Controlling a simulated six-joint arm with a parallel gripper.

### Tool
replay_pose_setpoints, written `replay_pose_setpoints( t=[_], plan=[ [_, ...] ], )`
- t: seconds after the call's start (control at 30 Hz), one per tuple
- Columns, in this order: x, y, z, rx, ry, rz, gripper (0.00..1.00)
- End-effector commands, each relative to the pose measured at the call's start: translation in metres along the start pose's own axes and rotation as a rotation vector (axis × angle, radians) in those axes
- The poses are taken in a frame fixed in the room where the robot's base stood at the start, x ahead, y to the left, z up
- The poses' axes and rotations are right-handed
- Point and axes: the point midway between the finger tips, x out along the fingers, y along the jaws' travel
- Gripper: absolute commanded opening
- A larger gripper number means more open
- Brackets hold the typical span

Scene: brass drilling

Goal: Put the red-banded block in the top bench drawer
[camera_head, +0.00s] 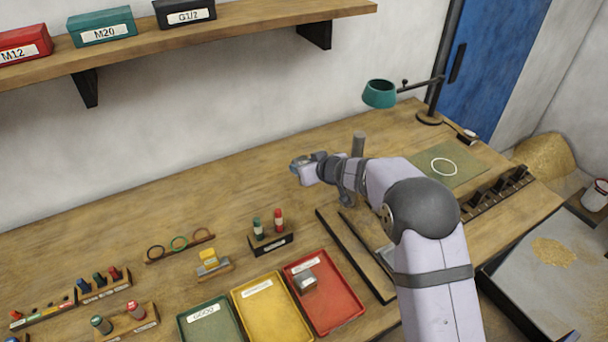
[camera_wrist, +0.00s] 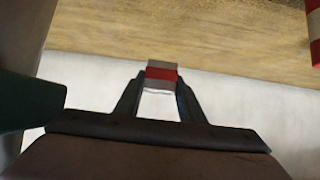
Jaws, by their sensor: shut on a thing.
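The red-banded block (camera_wrist: 161,74), grey with a red band, is between the two fingers of my gripper (camera_wrist: 160,86) in the wrist view. The fingers are shut on its sides, and it sticks out past their tips. In the head view my gripper (camera_head: 298,169) is above the back middle of the bench, pointing left. The block cannot be made out there. No bench drawer can be made out in either view.
Red (camera_head: 343,313), yellow (camera_head: 248,313) and green (camera_head: 190,324) trays lie at the bench front; a grey block (camera_head: 306,281) sits in the red one. A teal lamp (camera_head: 379,94) stands at the back right. The left rear bench is clear.

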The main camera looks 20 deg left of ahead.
Motion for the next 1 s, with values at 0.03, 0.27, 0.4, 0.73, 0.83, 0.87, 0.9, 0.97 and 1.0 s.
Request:
replay_pose_setpoints(
  t=[0.03,0.27,0.4,0.73,0.83,0.87,0.9,0.97,1.0],
  plan=[
    [-0.011,0.0,-0.019,-0.002,0.008,0.0,0.0],
    [-0.032,0.0,-0.049,-0.001,0.007,0.001,0.0],
    [-0.039,0.0,-0.059,-0.002,0.005,0.001,0.0],
    [-0.043,0.0,-0.065,-0.001,0.005,0.001,0.0],
    [-0.043,0.0,-0.064,0.0,0.005,0.0,0.0],
    [-0.043,0.0,-0.063,0.0,0.004,0.0,0.0],
    [-0.043,0.0,-0.062,0.002,0.004,-0.001,0.0],
    [-0.044,0.0,-0.06,0.0,0.004,-0.001,0.0],
    [-0.045,0.0,-0.059,0.0,0.004,-0.002,0.0]
  ],
)
